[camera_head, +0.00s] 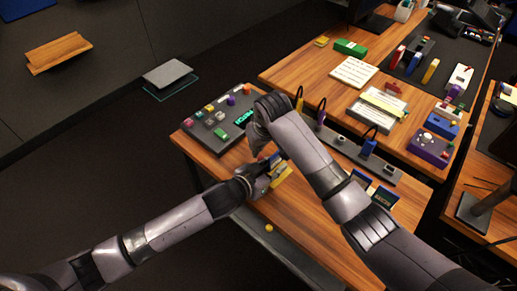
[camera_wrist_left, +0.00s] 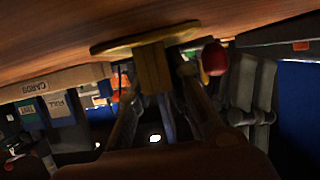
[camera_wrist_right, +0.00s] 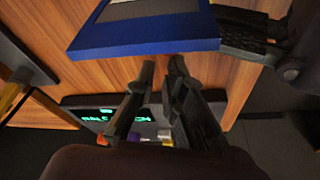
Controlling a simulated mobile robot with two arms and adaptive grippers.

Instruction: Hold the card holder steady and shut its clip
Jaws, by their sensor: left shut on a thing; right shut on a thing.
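The card holder has a yellow base (camera_head: 281,178) on the wooden table near its front edge. In the left wrist view its yellow post (camera_wrist_left: 153,68) stands between the fingers of my left gripper (camera_wrist_left: 158,78), which is shut on it. A blue-edged flat part (camera_wrist_right: 150,38) with a grey face shows at the top of the right wrist view. My right gripper (camera_wrist_right: 163,68) is nearly closed at the near edge of this blue part, shut on the holder there. The clip itself is hidden or too small to make out. In the head view my arms cover most of the holder.
A dark control panel (camera_head: 215,118) with coloured knobs and a lit green display lies left of the grippers. A grey strip (camera_head: 345,148) with cables stands to the right.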

